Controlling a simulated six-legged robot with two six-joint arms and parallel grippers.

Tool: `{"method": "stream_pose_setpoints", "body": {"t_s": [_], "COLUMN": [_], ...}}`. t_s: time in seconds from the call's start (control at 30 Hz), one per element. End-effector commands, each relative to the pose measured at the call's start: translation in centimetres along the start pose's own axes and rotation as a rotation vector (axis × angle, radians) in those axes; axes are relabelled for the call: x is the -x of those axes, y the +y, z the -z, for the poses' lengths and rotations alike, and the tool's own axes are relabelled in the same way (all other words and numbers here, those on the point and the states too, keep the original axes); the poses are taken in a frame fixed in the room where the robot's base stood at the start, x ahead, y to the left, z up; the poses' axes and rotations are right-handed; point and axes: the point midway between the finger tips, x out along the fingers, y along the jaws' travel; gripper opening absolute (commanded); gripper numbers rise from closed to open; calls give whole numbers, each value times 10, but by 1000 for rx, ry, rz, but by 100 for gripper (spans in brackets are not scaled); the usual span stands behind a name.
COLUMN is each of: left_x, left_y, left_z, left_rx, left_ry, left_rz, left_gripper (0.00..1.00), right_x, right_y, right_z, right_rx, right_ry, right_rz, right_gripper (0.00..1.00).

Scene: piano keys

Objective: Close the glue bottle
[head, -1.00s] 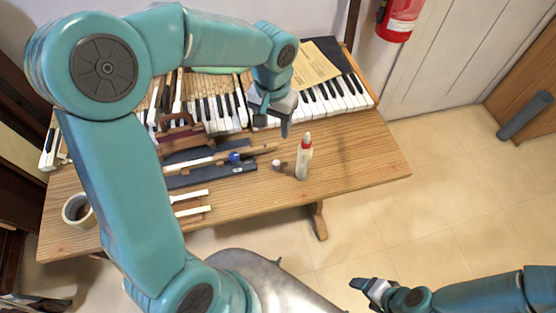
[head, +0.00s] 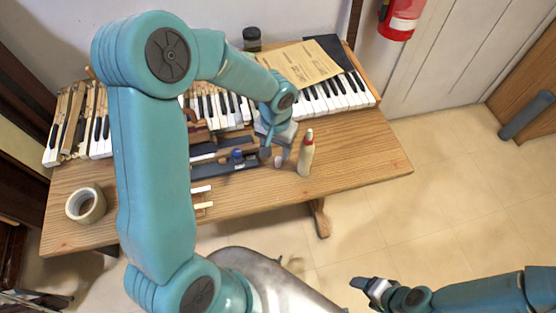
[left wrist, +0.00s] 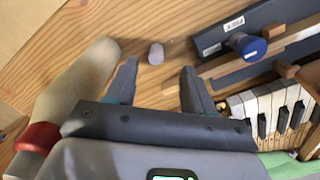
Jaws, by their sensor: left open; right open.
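The glue bottle (head: 306,158) stands upright on the wooden table, with a white body and a red collar near its top. In the left wrist view the bottle (left wrist: 80,88) is at the left, beside my left gripper and outside its fingers. A small pale cap (head: 279,161) lies on the table left of the bottle. In the left wrist view the cap (left wrist: 156,53) shows just beyond the gap between the fingers. My left gripper (head: 274,152) is open and empty, low over the table by the cap. My right gripper (head: 363,285) is open and empty, off the table's front.
A dark bar with a blue knob (left wrist: 248,45) lies beside the cap. Piano keys (head: 340,95) run along the back, with a paper sheet (head: 298,68) on them. A tape roll (head: 86,205) is at the table's left. The table right of the bottle is clear.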

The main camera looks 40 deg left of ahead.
Motion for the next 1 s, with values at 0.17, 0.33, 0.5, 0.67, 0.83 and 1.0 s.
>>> {"method": "stream_pose_setpoints", "body": {"t_s": [0.17, 0.33, 0.5, 0.67, 0.83, 1.0], "left_x": [-8, -35, -51, -52, -52, -51], "left_y": [1, 5, 4, 4, 4, 4], "left_z": [0, 0, 1, 1, 1, 1], "left_rx": [1, 0, 1, 1, 0, 0], "left_ry": [-4, -6, -2, -1, -1, -1], "left_rz": [0, 0, -1, -1, -1, -1], "left_gripper": [53, 53, 53, 53, 53, 4], "right_x": [2, 7, 7, 6, 6, 6], "right_y": [-1, -2, -2, -2, -2, -2], "right_z": [0, 0, 0, 0, 0, 0], "right_rx": [0, 0, 0, 0, 0, 0], "right_ry": [0, 0, 0, 0, 0, 0], "right_rz": [0, 0, 0, 0, 0, 0], "right_gripper": [75, 75, 75, 75, 75, 75]}}
